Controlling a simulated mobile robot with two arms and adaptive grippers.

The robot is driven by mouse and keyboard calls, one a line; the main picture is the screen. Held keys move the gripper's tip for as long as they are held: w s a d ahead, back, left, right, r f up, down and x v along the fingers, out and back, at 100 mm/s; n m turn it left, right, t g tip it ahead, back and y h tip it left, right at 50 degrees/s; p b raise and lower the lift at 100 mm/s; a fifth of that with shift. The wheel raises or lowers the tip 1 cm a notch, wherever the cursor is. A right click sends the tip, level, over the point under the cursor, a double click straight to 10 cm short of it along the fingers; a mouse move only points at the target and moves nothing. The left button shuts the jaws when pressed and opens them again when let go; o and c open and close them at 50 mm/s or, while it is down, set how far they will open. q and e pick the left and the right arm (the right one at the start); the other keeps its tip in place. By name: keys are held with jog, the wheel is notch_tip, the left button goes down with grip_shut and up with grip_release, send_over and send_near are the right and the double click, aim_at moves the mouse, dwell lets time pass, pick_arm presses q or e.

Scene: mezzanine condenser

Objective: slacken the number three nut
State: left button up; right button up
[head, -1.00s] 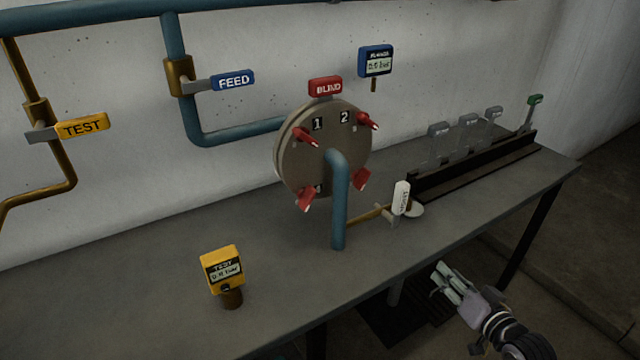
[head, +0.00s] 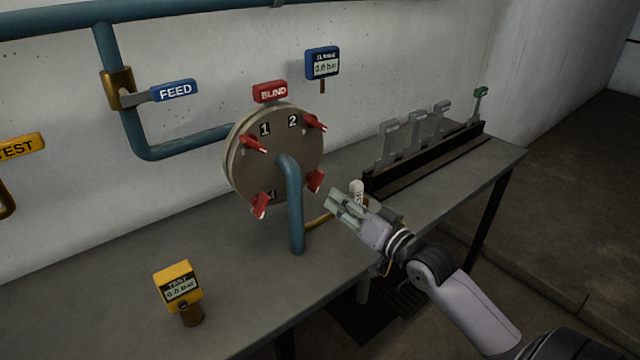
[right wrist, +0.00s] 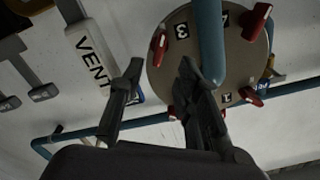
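The number three nut (head: 315,181) is the red wing-shaped one at the lower right of the round BLIND flange (head: 238,165). Its number plate is hidden in the head view. In the right wrist view, which is upside down, the red nut (right wrist: 160,43) sits beside the plate "3" (right wrist: 182,31). My right gripper (head: 338,200) is open and empty, just right of and below that nut in the head view, apart from it. In the right wrist view its fingers (right wrist: 160,82) stand apart with nothing between them. My left gripper is not in view.
The white VENT lever (right wrist: 92,55) is close beside the gripper. A blue pipe (head: 295,215) rises in front of the flange. Other red nuts (head: 254,144) surround it.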

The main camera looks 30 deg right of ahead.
aim_at(320, 185)
jog(key=w, duration=0.8)
jog(key=shift+w+a, duration=0.25)
jog(key=shift+a, duration=0.05)
jog(key=shift+c, duration=0.2)
grip_shut()
